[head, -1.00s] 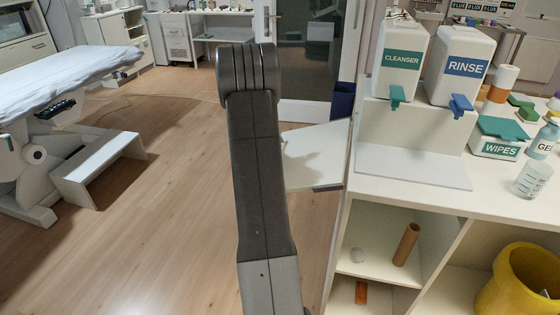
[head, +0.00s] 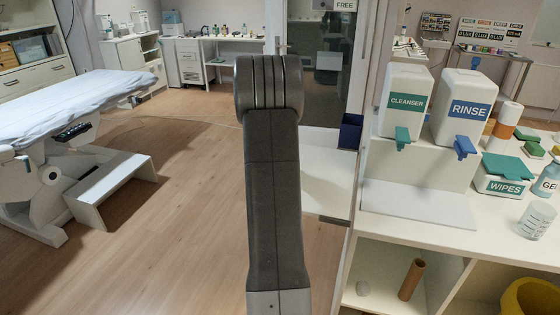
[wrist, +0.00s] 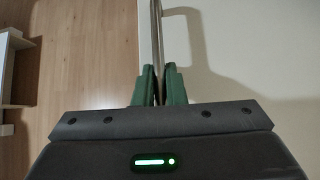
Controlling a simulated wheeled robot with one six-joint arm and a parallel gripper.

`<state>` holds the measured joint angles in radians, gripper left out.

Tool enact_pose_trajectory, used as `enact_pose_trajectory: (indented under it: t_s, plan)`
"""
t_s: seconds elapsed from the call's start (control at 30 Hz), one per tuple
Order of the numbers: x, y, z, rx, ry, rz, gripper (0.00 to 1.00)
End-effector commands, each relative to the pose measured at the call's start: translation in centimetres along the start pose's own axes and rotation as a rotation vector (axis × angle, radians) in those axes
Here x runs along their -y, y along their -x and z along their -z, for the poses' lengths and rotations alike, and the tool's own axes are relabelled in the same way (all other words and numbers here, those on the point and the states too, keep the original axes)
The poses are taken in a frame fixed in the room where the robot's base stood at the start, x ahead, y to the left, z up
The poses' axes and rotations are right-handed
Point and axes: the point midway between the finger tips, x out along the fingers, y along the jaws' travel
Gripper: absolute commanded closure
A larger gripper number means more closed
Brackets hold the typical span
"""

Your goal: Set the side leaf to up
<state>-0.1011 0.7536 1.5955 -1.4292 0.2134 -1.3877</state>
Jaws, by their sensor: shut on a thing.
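The side leaf (head: 326,176) is a flat white panel at the left end of the white counter in the head view. It looks close to level, and my arm covers its left part. In the wrist view the leaf (wrist: 250,60) fills the right side as a pale surface. In the head view my dark arm hides the gripper. I cannot see any catch or support under the leaf.
The counter (head: 425,235) carries cleanser (head: 405,100) and rinse (head: 467,107) dispensers, a wipes box (head: 505,175) and a beaker (head: 537,218). A couch (head: 70,105) with a white step (head: 110,185) stands at left. The wooden floor (head: 190,190) between is clear.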

Motion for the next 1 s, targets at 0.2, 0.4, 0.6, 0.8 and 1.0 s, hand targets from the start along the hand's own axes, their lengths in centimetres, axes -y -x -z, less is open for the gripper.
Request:
enact_pose_trajectory:
  t_s: [0.2, 0.4, 0.6, 0.8, 1.0]
  plan:
    - [-0.2, 0.3, -0.7, 0.011, 0.0, -0.004, 0.87]
    - [-0.1, 0.2, -0.5, 0.008, -0.001, -0.002, 0.8]
    - [-0.1, 0.6, -0.4, 0.007, -0.001, -0.001, 0.8]
    - [-0.1, 3.5, -0.5, 0.008, -0.001, -0.002, 0.8]
    - [-0.2, 8.1, -0.6, 0.009, 0.0, -0.004, 0.8]
